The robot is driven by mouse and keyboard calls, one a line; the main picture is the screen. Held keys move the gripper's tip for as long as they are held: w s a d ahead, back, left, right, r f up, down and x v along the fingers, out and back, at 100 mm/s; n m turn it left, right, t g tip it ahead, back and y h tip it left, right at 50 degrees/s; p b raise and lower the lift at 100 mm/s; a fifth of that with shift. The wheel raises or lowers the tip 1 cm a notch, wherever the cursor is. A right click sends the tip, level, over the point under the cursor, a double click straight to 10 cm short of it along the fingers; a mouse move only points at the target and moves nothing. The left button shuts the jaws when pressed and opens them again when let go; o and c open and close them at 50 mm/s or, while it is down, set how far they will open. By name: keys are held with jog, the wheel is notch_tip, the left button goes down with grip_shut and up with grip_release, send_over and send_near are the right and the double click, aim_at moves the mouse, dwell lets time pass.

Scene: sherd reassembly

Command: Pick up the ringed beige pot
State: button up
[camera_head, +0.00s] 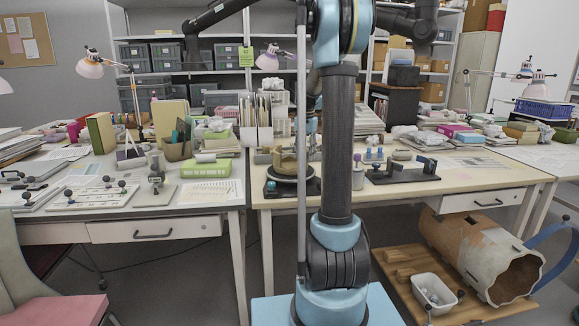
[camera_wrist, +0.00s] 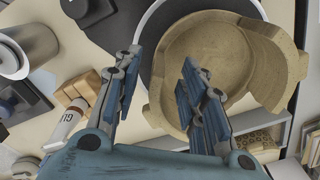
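The beige pot (camera_wrist: 222,52) fills the upper right of the wrist view, seen from above into its open hollow, with an uneven, broken-looking rim. It stands on a dark round turntable (camera_wrist: 157,42). In the head view the pot (camera_head: 285,163) is on the turntable (camera_head: 287,188) on the middle table, partly hidden by my arm. My gripper (camera_wrist: 160,64) is open, one finger left of the pot's left wall and the other over its hollow.
Wooden blocks (camera_wrist: 79,90), a glue tube (camera_wrist: 66,126) and a grey metal cylinder (camera_wrist: 28,46) lie left of the pot in the wrist view. A dark clamp stand (camera_head: 402,172) is on the table's right. A large patched vessel (camera_head: 480,252) lies on a low wooden platform.

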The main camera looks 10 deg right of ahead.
aim_at(305, 163)
jog(key=shift+w+f, duration=0.1)
jog(key=shift+f, duration=2.55)
grip_shut()
